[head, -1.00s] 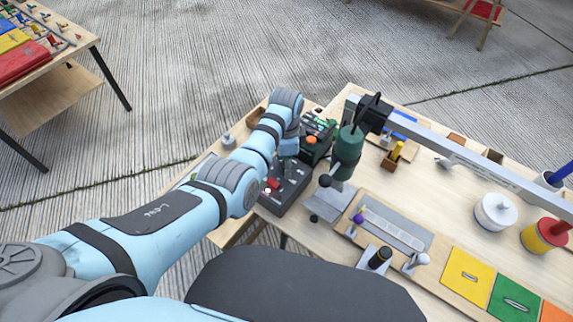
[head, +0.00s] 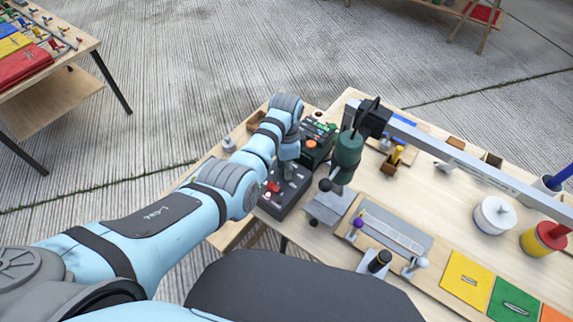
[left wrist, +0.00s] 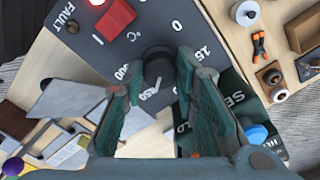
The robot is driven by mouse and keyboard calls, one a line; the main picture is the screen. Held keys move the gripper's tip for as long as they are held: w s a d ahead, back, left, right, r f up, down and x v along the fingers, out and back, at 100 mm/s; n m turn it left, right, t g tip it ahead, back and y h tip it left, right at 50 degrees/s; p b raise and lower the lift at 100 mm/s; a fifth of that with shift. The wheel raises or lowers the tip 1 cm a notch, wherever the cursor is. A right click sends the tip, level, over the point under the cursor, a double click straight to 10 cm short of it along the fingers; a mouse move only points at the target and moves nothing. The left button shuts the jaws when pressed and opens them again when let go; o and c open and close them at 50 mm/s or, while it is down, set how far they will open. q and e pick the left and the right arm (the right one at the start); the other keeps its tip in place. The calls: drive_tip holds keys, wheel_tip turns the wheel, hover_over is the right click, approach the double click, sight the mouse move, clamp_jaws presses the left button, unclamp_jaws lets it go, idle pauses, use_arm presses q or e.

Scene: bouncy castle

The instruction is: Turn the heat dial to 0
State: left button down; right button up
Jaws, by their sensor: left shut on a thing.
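The heat dial is a round black knob (left wrist: 158,64) on a dark grey control box (head: 274,203). White numbers 0, 150, 300 and 450 surround it. My left gripper (left wrist: 160,78) has its dark green fingers on either side of the knob and is shut on it. A short white mark shows beside the knob near the 450, but I cannot tell where the dial points. In the head view my left arm comes down over the box and hides the dial. My right gripper is in neither view.
A red switch (left wrist: 115,20) sits on the same box. A dark green box with an orange button (head: 311,141) stands behind it. A dark green cylindrical tool (head: 347,151) hangs close to the right. A grey metal plate (head: 330,205) lies beside the box.

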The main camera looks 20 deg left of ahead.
use_arm(q)
drive_tip(key=n+p, duration=0.1)
drive_tip(key=n, duration=0.2)
drive_tip(key=shift+r, duration=0.15)
drive_tip(key=n+p, duration=0.1)
drive_tip(key=n, duration=0.3)
drive_tip(key=shift+n, duration=0.3)
drive_tip(key=n, duration=0.4)
drive_tip(key=shift+n+p, duration=0.3)
drive_tip(key=n, duration=0.4)
drive_tip(key=shift+w, duration=0.1)
drive_tip(key=n, duration=0.9)
drive_tip(key=shift+n, duration=0.3)
drive_tip(key=n, duration=0.9)
